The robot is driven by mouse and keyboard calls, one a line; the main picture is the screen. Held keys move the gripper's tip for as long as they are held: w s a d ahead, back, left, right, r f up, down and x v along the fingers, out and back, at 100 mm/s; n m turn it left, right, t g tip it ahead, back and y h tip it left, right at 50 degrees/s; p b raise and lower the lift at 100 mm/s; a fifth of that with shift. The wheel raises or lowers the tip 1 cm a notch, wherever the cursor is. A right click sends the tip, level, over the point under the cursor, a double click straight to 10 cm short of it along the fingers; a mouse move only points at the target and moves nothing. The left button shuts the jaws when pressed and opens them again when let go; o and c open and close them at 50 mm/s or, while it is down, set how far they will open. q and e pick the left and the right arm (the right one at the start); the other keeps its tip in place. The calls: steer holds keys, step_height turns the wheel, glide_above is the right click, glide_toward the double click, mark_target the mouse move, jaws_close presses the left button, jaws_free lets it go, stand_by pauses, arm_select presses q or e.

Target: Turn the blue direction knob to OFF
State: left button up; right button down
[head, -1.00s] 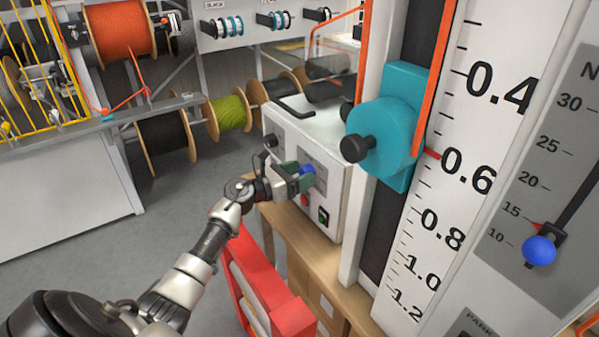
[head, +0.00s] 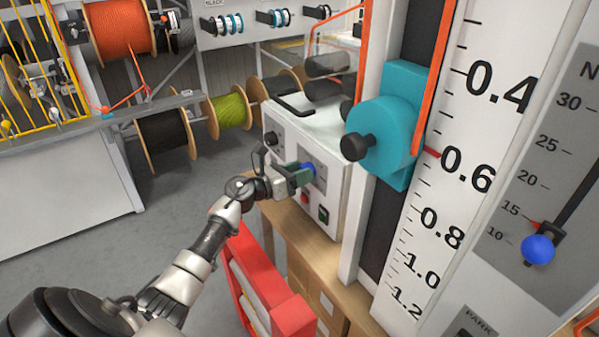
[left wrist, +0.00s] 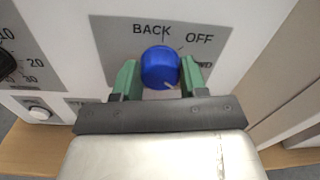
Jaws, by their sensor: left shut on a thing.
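The blue direction knob (left wrist: 160,66) is on the front of a white control box (head: 335,208). The left wrist view shows the labels BACK and OFF above it and a partly covered WD label at its right. My left gripper (left wrist: 160,78) has its green fingers on either side of the knob and is shut on it. A small pale mark shows at the knob's lower right edge; I cannot tell which label the knob points to. In the head view the gripper (head: 303,174) covers part of the knob. My right gripper is not in view.
A teal block with a black knob (head: 355,147) and a tall scale stand close on the right. A red rack (head: 265,285) is below my arm. Grey floor lies open at left.

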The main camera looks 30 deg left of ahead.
arm_select(q)
steer(key=shift+a+f+n+t+y+p, duration=0.15)
steer(key=shift+n+p, duration=1.2)
steer(key=shift+n, duration=2.95)
steer(key=shift+d+f+n+t+y+p, duration=0.2)
steer(key=shift+n+p, duration=1.15)
steer(key=shift+n, duration=2.95)
steer(key=shift+r, duration=0.15)
steer(key=o, duration=0.9)
steer(key=shift+a, duration=0.2)
steer(key=shift+b+v, duration=1.2)
steer(key=shift+v, duration=4.15)
